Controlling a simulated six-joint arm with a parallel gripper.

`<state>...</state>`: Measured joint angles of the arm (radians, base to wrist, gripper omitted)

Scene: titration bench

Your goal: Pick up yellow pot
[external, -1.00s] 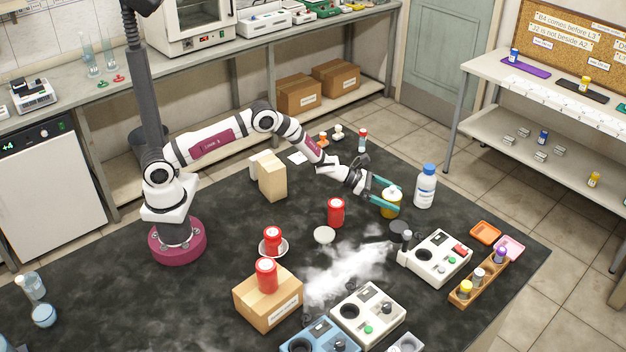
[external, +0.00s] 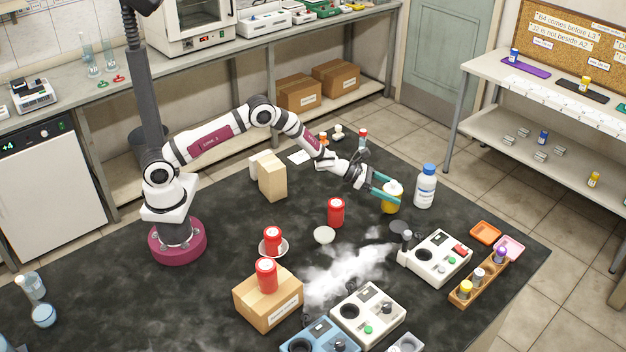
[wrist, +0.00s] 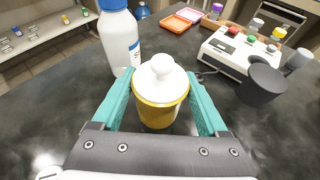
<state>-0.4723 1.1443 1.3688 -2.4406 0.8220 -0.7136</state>
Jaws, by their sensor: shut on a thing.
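The yellow pot (external: 391,200) with a white lid stands upright on the dark bench, left of a white bottle with a blue cap (external: 425,187). My gripper (external: 387,193) has its teal fingers on either side of the pot. In the wrist view the yellow pot (wrist: 158,95) sits between the two fingers (wrist: 160,105), its white lid above them. The fingers are shut on its sides. The pot's base is partly hidden, so any gap to the bench cannot be told.
The white bottle (wrist: 120,40) stands close to the left finger in the wrist view. A white device (external: 440,257) with a black cylinder is to the right front. A red pot (external: 336,212) stands left of my gripper. White vapour (external: 350,272) drifts over the bench in front.

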